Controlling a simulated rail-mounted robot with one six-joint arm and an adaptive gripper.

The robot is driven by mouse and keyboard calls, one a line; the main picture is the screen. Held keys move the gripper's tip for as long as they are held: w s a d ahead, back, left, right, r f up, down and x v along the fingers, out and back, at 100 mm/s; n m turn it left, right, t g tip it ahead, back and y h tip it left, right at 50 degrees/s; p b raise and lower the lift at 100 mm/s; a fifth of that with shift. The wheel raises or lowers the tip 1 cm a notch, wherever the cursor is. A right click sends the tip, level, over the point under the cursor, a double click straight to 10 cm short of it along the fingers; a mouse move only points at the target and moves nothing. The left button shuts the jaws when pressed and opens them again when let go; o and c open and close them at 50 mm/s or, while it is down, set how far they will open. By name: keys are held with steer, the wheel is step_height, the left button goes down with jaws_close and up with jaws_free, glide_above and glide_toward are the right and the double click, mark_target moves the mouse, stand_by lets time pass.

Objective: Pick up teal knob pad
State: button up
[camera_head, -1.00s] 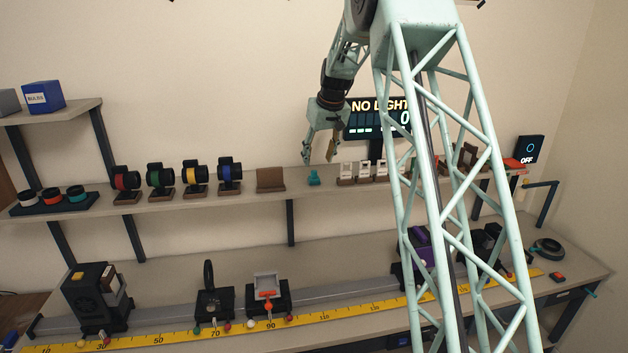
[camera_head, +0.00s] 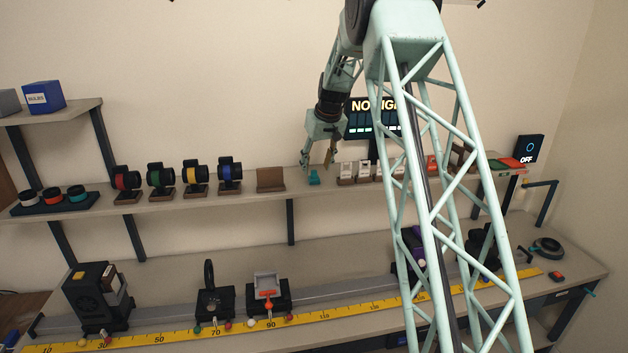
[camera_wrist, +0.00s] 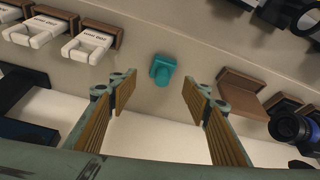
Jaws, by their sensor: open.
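The teal knob pad (camera_head: 314,178) stands on the long wall shelf, between a brown wooden block and a row of white-topped holders. In the wrist view the teal knob pad (camera_wrist: 162,70) lies ahead of the jaws, near the middle of the gap between them, and is not touched. My gripper (camera_head: 319,168) is above the shelf, just over the pad. In the wrist view my gripper (camera_wrist: 158,92) is open and empty, with one ribbed finger on each side.
On the shelf, the brown block (camera_head: 270,179) and several ringed lens holders (camera_head: 195,176) stand left of the pad. White-topped holders (camera_head: 347,171) stand close on its right. A lit display (camera_head: 372,116) is behind the arm. A bench with a yellow ruler (camera_head: 180,334) is below.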

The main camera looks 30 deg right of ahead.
mark_target(314, 171)
steer(key=shift+p+x, duration=0.5)
steer(key=shift+x, duration=1.85)
steer(key=shift+a, duration=0.15)
steer(key=shift+c, duration=0.7)
steer(key=c, duration=0.8)
